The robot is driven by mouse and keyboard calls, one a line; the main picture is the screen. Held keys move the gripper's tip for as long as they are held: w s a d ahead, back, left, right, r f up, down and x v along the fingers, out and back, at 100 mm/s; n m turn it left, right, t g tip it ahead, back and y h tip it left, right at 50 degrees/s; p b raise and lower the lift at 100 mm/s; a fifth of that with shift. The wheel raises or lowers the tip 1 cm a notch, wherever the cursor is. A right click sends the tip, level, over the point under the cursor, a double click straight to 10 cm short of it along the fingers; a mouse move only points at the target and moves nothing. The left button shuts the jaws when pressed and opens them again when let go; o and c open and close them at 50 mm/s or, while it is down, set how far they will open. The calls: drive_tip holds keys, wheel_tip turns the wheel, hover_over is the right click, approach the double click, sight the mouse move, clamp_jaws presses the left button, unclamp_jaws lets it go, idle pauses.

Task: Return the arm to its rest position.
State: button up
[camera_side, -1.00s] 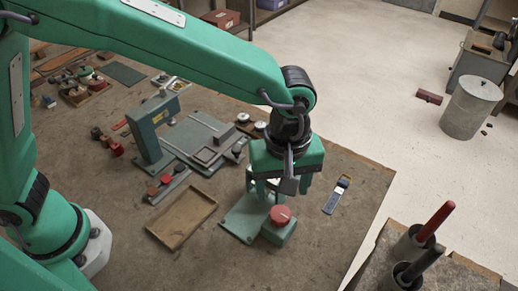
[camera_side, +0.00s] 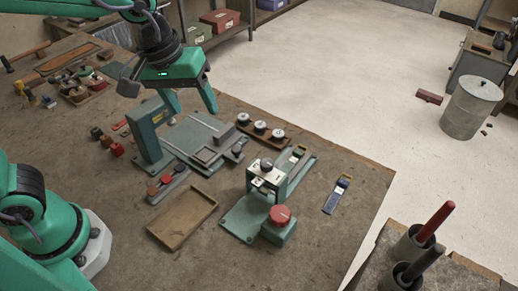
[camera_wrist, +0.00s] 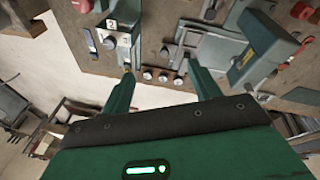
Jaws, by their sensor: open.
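My gripper (camera_side: 192,108) is raised above the back of the workbench (camera_side: 120,205), near the green post-and-plate machine (camera_side: 150,132). Its two green fingers are spread and nothing shows between them. In the wrist view my gripper (camera_wrist: 160,72) also stands open and empty, with the bench top beyond its fingers. My arm reaches up and out of the side view at the top left.
A small green press (camera_side: 266,180) with a red button (camera_side: 279,214) stands on the bench. A brown tray (camera_side: 182,220) and a blue tagged piece (camera_side: 337,195) lie nearby. Holders with red and black handles (camera_side: 435,222) stand at the lower right. Open floor lies beyond.

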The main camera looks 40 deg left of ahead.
drive_tip(key=s+a+m+t+y, duration=0.1)
drive_tip(key=s+a+m, duration=0.3)
drive_tip(key=s+a, duration=0.4)
drive_tip(key=a+t, duration=0.1)
drive_tip(key=a, duration=0.3)
drive_tip(key=shift+s+a+r+t, duration=0.25)
drive_tip(key=shift+s+a+t, duration=0.1)
drive_tip(key=shift+t, duration=0.05)
